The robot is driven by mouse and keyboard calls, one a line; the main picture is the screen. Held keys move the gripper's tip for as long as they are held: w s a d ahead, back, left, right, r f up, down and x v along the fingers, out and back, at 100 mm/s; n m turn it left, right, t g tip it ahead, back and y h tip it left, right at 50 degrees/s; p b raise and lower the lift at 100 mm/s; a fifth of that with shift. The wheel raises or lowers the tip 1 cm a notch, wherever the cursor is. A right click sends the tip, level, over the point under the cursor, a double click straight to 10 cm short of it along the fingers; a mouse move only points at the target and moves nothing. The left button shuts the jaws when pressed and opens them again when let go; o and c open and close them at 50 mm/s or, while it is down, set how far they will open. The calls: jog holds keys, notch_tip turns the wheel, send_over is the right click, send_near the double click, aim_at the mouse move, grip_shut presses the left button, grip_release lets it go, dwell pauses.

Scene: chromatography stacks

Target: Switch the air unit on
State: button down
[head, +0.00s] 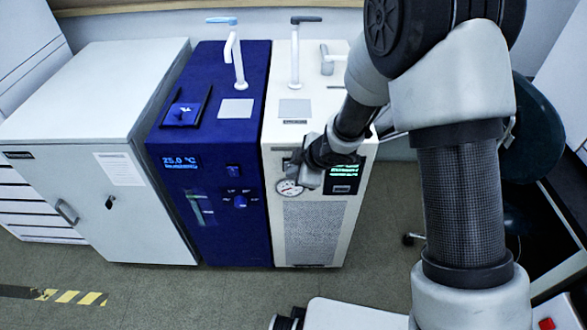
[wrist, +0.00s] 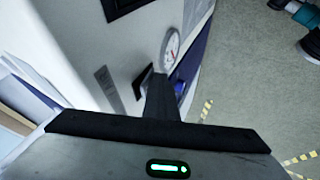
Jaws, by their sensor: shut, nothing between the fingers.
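The cream unit (head: 318,225), which I take to be the air unit, stands right of the blue one. Its front has a round dial gauge (head: 289,187), a dark panel with lit green text (head: 344,172) and a grille. The gauge also shows in the wrist view (wrist: 171,49). My gripper (head: 308,180) is shut and empty at the upper front of this unit, beside the gauge. In the wrist view my shut fingers (wrist: 158,82) reach toward the front face near a small dark part. My gripper covers part of the panel, and I cannot tell whether the fingers touch it or how any switch stands.
The blue unit (head: 225,225) with a 25.0 °C display and knobs stands directly left. A grey-white cabinet (head: 100,90) is further left. Taps rise from both unit tops. Striped tape (head: 75,297) marks the floor. The floor before the units looks clear.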

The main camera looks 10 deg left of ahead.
jog(key=shift+f, duration=0.2)
dwell(0.3)
jog(key=shift+r+p, duration=0.8)
jog(key=shift+r, duration=0.05)
jog(key=shift+s, duration=0.1)
